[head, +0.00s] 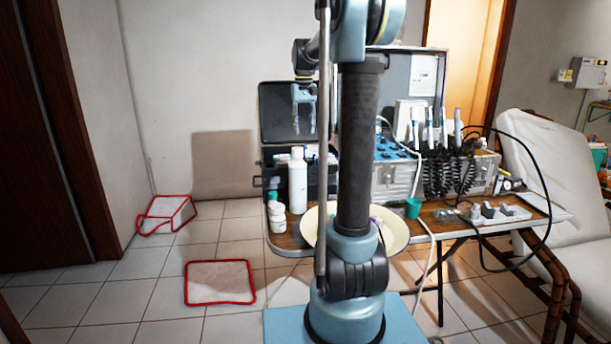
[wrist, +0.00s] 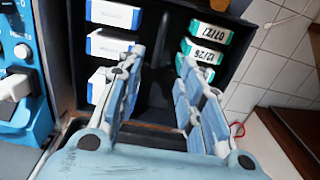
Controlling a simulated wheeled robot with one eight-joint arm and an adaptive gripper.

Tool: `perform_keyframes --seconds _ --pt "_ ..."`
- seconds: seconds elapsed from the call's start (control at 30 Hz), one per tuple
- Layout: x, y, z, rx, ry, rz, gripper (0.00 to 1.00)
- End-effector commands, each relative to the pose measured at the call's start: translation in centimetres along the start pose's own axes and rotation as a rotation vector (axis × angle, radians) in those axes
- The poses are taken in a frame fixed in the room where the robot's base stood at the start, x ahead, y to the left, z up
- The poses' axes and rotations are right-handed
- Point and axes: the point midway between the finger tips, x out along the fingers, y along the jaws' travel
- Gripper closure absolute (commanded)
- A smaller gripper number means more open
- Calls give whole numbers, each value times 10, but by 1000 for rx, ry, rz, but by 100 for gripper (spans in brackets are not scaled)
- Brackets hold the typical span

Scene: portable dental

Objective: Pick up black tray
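A black open case or tray (wrist: 155,98) fills the upper middle of the wrist view. It holds a column of blue-and-white boxes (wrist: 115,15) on the left and green-and-white boxes (wrist: 208,32) on the right, with a bare dark strip between them. In the head view a black case (head: 267,157) with a raised lid (head: 287,98) stands on the table, partly hidden by bottles and my arm. I cannot tell whether the tray is a separate piece. My gripper (wrist: 162,60) is open and empty, its fingers pointing at the dark strip. In the head view my gripper (head: 304,122) hangs in front of the raised lid.
A white bottle (head: 298,182) and small jars (head: 277,215) stand at the table's left front. A pale basin (head: 396,236) sits behind my arm. A blue-and-silver dental unit (head: 398,178) with cables stands to the right. Red-edged white items (head: 220,282) lie on the floor at left.

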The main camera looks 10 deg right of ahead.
Motion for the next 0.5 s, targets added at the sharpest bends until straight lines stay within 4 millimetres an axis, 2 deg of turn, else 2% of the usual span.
perform_keyframes --seconds 0.3,0.5 --pt "55 -3 0 -4 0 0 66" --pt "77 -3 0 -4 0 0 66"
